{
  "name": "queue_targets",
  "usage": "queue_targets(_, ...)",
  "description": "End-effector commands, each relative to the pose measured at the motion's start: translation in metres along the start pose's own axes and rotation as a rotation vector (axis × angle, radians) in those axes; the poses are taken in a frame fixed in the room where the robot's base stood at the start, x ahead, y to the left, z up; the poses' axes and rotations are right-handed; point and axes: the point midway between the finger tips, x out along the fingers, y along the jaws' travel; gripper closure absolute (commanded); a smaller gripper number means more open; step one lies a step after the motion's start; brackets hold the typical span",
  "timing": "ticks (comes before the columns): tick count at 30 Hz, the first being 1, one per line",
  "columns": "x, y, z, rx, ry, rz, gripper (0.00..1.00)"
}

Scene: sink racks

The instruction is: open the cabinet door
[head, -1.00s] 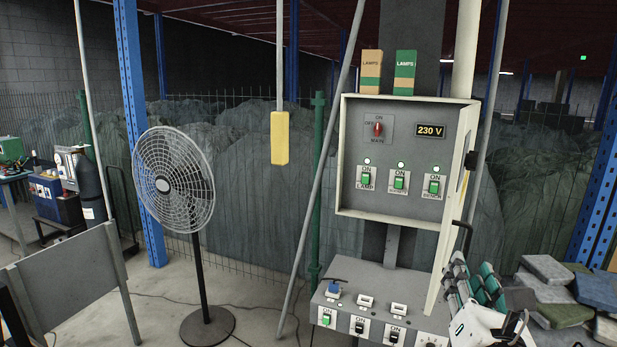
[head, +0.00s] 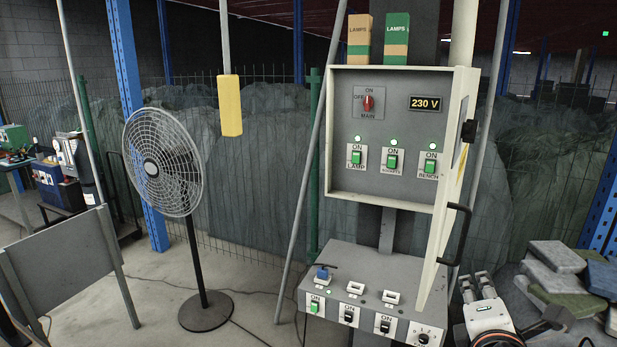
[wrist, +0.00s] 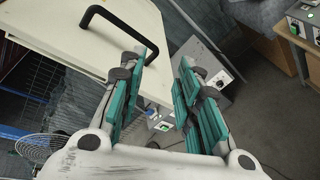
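The grey cabinet (head: 333,130) is on a post in the head view, with switches and a 230 V display inside. Its cream door (head: 438,235) stands wide open on the right side, seen nearly edge-on, swung toward me. A black bar handle (head: 461,235) is on the door's outer face. In the wrist view, the door (wrist: 60,50) fills the upper left and the handle (wrist: 112,22) arches near my left finger. My gripper (wrist: 164,70) is open and empty, its teal-padded fingers apart. The handle is not between them; I cannot tell whether the left finger touches it.
A grey switch console (head: 350,270) stands below the cabinet, close to the door's lower corner. A floor fan (head: 160,165) is to the left. Stacked slabs (head: 555,270) lie at the right. A yellow pendant (head: 230,105) hangs left of the cabinet.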

Motion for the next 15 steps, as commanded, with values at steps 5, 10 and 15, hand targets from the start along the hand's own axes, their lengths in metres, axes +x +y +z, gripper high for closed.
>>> queue_targets(5, 0.004, -0.066, -0.027, 0.54, 0.021, -0.212, 0.69)
queue_targets(10, -0.008, -0.114, -0.066, 1.034, 0.012, -0.446, 0.69)
queue_targets(15, -0.028, -0.144, -0.107, 1.432, -0.025, -0.681, 0.69)
